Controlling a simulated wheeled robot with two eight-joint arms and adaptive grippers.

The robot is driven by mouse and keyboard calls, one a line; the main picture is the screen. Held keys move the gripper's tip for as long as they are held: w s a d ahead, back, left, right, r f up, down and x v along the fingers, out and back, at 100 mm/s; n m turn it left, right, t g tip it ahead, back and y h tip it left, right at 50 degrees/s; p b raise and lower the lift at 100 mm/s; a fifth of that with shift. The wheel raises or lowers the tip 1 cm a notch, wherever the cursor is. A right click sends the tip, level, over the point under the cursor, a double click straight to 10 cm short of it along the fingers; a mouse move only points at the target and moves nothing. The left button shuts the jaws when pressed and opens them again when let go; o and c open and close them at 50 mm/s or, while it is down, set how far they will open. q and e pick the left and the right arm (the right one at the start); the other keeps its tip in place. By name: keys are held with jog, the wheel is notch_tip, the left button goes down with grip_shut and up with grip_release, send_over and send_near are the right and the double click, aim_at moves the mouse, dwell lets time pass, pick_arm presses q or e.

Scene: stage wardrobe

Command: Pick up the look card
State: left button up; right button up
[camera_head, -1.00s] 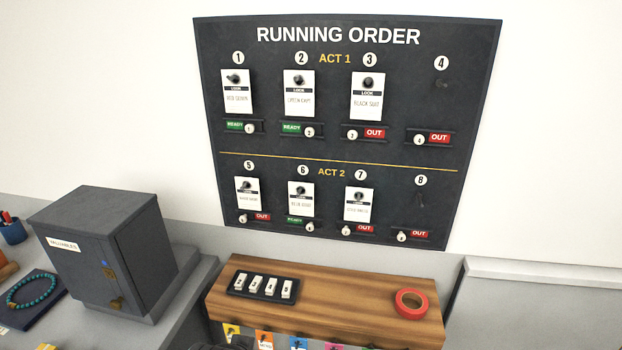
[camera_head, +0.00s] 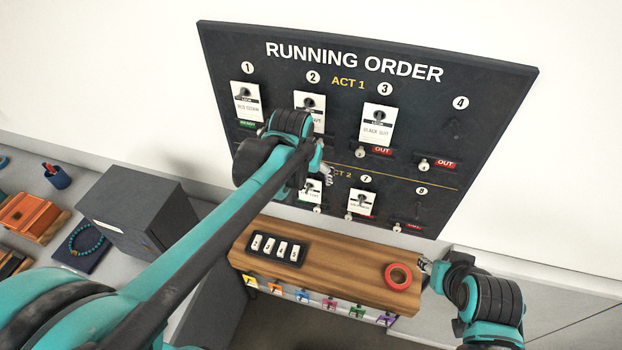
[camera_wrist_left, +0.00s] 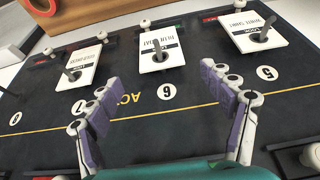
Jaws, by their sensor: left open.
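White look cards hang on pegs of the black running-order board (camera_head: 490,110). In the head view I see card 1 (camera_head: 246,108), card 2 (camera_head: 318,117), card 3 (camera_head: 377,128), card 6 (camera_head: 314,196) and card 7 (camera_head: 362,205). Card 5 is hidden behind my left arm there. My left gripper (camera_head: 324,170) is in front of the board. In the left wrist view, the gripper (camera_wrist_left: 155,84) is open and empty, its fingers pointing towards card 6 (camera_wrist_left: 170,56), with card 5 (camera_wrist_left: 272,42) and card 7 (camera_wrist_left: 85,62) either side. My right gripper (camera_head: 427,266) is beside the shelf's right end; its jaw opening is unclear.
Below the board, a wooden shelf (camera_head: 335,267) holds a black tray of white tags (camera_head: 278,248) and a red tape roll (camera_head: 398,276). Coloured tags hang under its front. A grey box (camera_head: 130,205) stands left. Pegs 4 and 8 hold no card.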

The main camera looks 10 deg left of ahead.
aim_at(310, 182)
pick_arm(q)
jog(key=x, duration=0.7)
jog(key=shift+a+f, duration=0.1)
jog(key=shift+s, duration=0.1)
jog(key=c, duration=0.9)
